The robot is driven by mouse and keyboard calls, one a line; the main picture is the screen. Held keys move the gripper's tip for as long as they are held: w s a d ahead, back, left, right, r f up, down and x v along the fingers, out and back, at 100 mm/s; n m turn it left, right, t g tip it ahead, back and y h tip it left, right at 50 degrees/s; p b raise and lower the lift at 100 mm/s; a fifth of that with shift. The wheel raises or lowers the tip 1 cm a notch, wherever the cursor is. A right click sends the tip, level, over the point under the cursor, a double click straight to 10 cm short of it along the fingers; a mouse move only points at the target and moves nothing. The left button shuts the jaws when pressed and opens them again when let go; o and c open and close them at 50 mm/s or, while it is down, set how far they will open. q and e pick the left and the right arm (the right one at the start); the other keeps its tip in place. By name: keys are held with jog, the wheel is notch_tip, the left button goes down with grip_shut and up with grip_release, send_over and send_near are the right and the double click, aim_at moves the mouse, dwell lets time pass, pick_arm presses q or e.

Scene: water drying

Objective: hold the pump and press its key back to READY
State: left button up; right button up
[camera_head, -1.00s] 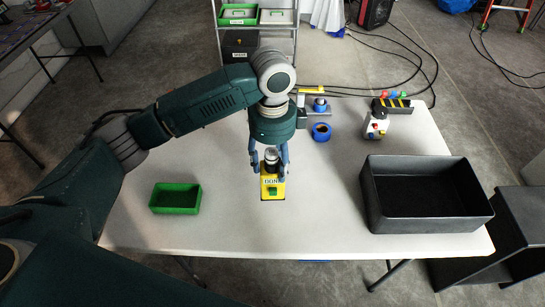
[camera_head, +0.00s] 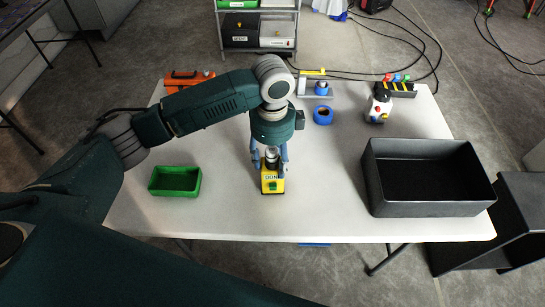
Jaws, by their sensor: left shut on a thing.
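The yellow pump (camera_head: 272,179) stands on the white table, in the middle near the front. Its face carries dark lettering that seems to read DONE, partly hidden, with a green key (camera_head: 272,186) below it. My left gripper (camera_head: 269,163) reaches down from above and is shut on the pump, one finger on each side. The fingers and wrist hide part of the pump's upper body. My right gripper is not in view.
A green tray (camera_head: 152,184) sits left of the pump and a large black bin (camera_head: 420,207) to the right. A blue ring (camera_head: 323,115), a white block with coloured knobs (camera_head: 379,106) and an orange item (camera_head: 188,78) stand at the back. Table around the pump is clear.

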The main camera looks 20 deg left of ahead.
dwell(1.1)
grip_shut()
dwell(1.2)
